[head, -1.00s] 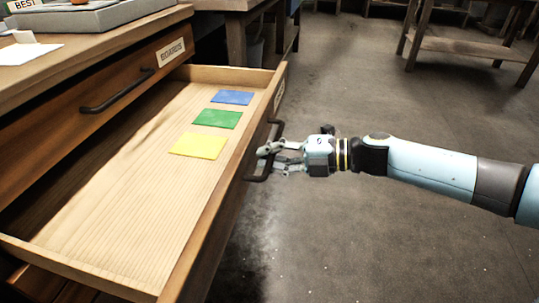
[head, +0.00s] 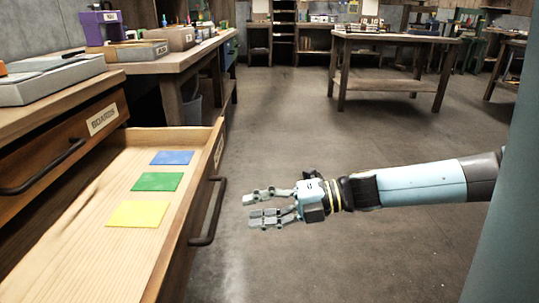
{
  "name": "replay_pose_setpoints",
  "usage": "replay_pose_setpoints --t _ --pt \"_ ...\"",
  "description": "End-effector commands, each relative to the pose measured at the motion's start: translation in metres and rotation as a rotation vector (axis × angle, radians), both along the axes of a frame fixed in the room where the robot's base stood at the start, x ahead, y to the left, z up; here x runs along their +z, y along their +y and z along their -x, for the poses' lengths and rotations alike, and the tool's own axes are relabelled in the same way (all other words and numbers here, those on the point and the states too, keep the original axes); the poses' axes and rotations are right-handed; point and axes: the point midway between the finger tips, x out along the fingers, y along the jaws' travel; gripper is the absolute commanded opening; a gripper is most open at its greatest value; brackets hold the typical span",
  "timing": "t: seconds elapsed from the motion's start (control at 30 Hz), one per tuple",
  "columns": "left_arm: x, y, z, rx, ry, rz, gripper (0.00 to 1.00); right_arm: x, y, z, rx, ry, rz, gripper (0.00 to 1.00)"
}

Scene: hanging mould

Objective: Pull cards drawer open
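The cards drawer (head: 155,140) is pulled out from the wooden cabinet at the left of the head view. A blue card (head: 171,158), a green card (head: 158,181) and a yellow card (head: 138,213) lie flat in it. Its dark handle (head: 208,212) is on the drawer's front. My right gripper (head: 252,208) is to the right of the handle, apart from it. Its fingers are spread and empty, pointing left at the handle. My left gripper is not in the view.
Above the open drawer is a shut drawer labelled BOARDS (head: 102,119). A long bench (head: 170,68) with boxes and a purple device (head: 102,24) stands behind. A wooden table (head: 390,42) is at the back right. The floor between is clear.

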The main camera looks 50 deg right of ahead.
Motion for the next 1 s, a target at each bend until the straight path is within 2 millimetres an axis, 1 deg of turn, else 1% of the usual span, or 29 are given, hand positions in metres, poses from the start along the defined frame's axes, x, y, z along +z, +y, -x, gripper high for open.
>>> replay_pose_setpoints --t 0.03,0.1,0.23,0.87,1.0 --pt "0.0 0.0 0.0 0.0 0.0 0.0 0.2 0.001 -0.004 0.007 0.004 0.004 0.002 0.36" --pt "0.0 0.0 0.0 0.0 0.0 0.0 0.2 0.003 -0.009 0.013 0.004 0.003 0.0 0.36" --pt "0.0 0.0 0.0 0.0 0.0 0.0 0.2 0.005 -0.015 0.02 0.001 0.0 0.0 0.36" --pt "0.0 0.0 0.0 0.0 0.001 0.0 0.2 0.006 -0.016 0.021 0.0 -0.002 -0.001 0.36" --pt "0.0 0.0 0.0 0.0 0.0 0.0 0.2 0.001 -0.008 0.022 -0.033 -0.007 -0.043 0.36"
